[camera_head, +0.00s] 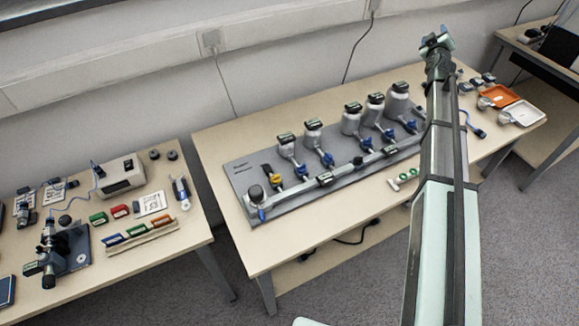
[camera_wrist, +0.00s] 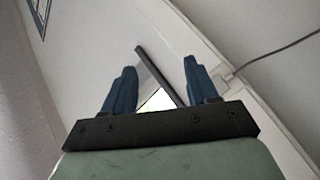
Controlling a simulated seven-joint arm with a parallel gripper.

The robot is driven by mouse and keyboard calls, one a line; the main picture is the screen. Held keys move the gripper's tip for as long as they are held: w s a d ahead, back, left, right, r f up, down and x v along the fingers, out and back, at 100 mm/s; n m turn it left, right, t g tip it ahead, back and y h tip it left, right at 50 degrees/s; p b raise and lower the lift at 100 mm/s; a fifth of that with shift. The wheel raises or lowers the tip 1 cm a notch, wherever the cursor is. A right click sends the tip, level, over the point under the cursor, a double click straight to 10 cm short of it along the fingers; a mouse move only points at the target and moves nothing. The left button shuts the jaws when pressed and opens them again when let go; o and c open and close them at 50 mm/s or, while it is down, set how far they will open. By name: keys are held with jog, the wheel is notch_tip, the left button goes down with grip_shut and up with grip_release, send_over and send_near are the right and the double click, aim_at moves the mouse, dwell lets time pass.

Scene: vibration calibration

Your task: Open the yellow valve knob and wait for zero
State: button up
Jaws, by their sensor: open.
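The yellow valve knob (camera_head: 268,169) is at the left end of the grey vacuum board (camera_head: 237,172) on the middle table, near a round dark-topped part (camera_head: 255,193). Several grey canisters with dark display tops, such as the leftmost one (camera_head: 286,149), stand along the board with blue valve handles (camera_head: 327,159) below them. Small displays (camera_head: 325,179) sit on the front pipe; their readings are too small to tell. My gripper (camera_head: 436,41) is raised high at the upper right, far from the yellow knob. In the wrist view its blue fingers (camera_wrist: 155,88) are apart with nothing between them.
The left table (camera_head: 130,262) holds a grey instrument box (camera_head: 118,175), coloured blocks and a microscope-like device (camera_head: 62,245). An orange tray (camera_head: 497,96) and a white tray (camera_head: 522,113) lie at the right end. The board's front table strip is mostly clear.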

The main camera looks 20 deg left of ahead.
jog(key=s+a+r+g+y, duration=0.1)
jog(key=s+a+g+y, duration=0.15)
jog(key=a, duration=0.65)
jog(key=s+a+r+g+y, duration=0.1)
jog(key=s+a+y, duration=0.2)
jog(key=a, duration=0.6)
jog(key=s+a+f+n+g, duration=0.1)
jog(key=s+a+f+g, duration=0.45)
jog(key=s+a, duration=0.6)
jog(key=m+g+h, duration=0.2)
jog(key=g+h, duration=0.4)
jog(key=g, duration=0.3)
send_over(275, 176)
notch_tip(275, 176, down, 10)
notch_tip(275, 176, down, 13)
jog(key=shift+w+r, duration=0.1)
jog(key=shift+c, duration=0.5)
